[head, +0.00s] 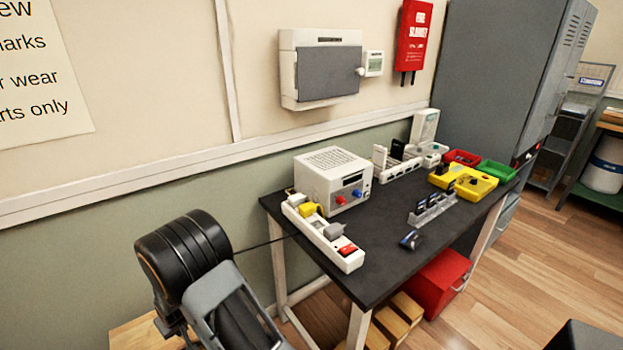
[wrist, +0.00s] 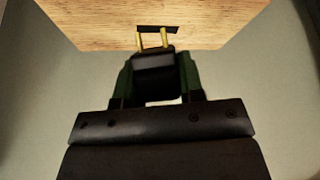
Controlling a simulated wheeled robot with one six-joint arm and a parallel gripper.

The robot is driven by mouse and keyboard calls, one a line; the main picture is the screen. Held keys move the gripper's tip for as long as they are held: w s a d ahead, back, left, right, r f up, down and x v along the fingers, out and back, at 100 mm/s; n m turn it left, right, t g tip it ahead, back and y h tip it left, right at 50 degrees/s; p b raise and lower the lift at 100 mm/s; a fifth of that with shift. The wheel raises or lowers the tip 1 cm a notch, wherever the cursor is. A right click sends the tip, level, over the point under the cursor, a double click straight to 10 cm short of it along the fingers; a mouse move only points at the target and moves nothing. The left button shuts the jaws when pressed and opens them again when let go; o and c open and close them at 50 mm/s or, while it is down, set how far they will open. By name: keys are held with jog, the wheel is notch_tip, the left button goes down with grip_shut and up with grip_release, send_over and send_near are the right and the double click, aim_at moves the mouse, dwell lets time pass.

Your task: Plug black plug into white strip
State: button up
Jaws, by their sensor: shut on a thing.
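The black plug (wrist: 155,62) is in the wrist view, its two brass prongs pointing up in the picture, away from me. My gripper (wrist: 158,76) is shut on it, with a dark green finger on each side. The prongs appear in front of a wooden surface; I cannot tell how far apart they are. The white strip (head: 316,233) lies along the near left edge of the dark table in the head view. My gripper is hidden in the head view.
The wooden surface (wrist: 205,22) fills the top of the wrist view. The dark table (head: 377,254) holds a white power supply (head: 333,178) behind the strip, a grey rack (head: 433,209) and a yellow tray (head: 463,181). A thin dark line (head: 265,243) runs towards the strip.

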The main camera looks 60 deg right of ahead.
jog(key=d+r+m+t+h+p, duration=0.25)
jog(key=d+r+m+p, duration=0.25)
jog(key=d+r+p, duration=0.75)
notch_tip(320, 180, up, 20)
jog(key=m+g+h+p, duration=0.9)
jog(key=m+g+p, duration=0.3)
jog(key=m+p, duration=0.4)
send_over(319, 219)
jog(key=s+a, duration=0.1)
jog(key=a, duration=0.1)
jog(key=shift+s+f+b, duration=0.15)
jog(key=shift+f+b, duration=2.95)
jog(key=shift+f, duration=0.85)
jog(key=shift+a+f+b, duration=0.1)
jog(key=shift+f+b, duration=0.9)
jog(key=shift+f, duration=0.5)
